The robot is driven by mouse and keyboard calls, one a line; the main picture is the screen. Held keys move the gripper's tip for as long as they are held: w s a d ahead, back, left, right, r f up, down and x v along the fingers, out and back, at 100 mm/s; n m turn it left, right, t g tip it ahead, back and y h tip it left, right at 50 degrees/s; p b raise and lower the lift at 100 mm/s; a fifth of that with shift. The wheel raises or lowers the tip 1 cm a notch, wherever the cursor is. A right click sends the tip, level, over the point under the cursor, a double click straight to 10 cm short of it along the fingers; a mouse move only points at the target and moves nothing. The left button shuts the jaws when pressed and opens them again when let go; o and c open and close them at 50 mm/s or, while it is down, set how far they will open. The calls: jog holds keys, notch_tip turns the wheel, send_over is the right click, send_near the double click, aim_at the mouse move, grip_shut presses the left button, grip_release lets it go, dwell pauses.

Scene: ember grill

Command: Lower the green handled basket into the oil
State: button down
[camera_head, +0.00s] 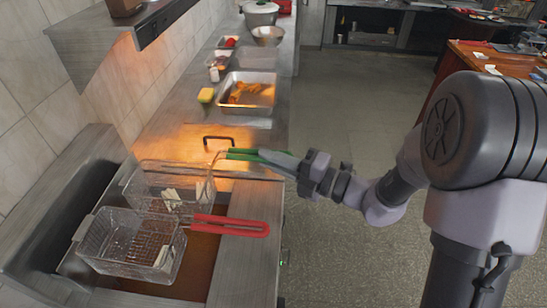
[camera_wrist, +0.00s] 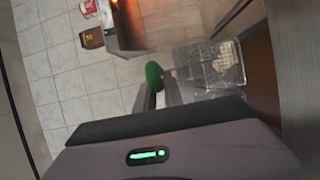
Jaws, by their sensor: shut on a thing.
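The green handled basket (camera_head: 168,192) is a wire basket at the far side of the fryer, with some pale pieces in it. Its green handle (camera_head: 243,154) points right, and my gripper (camera_head: 283,161) is shut on it. The basket seems to be held above or at the oil; I cannot tell its exact height. In the wrist view the green handle (camera_wrist: 154,75) shows beyond the gripper body, with the wire basket (camera_wrist: 212,66) past it. The brown oil (camera_head: 193,262) shows in the fryer well, partly hidden by the baskets.
A second wire basket (camera_head: 128,245) with a red handle (camera_head: 231,225) sits in the nearer part of the fryer. Behind the fryer, the counter holds a metal tray (camera_head: 262,91) of orange food, a yellow sponge (camera_head: 206,95) and bowls. A shelf (camera_head: 115,37) overhangs at left.

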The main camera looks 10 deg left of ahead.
notch_tip(320, 180, down, 20)
jog(key=b, duration=1.5)
jog(key=shift+r, duration=0.25)
jog(key=shift+f, duration=0.85)
jog(key=c, duration=1.4)
grip_release()
jog(key=shift+o, duration=0.2)
jog(key=shift+f, duration=0.1)
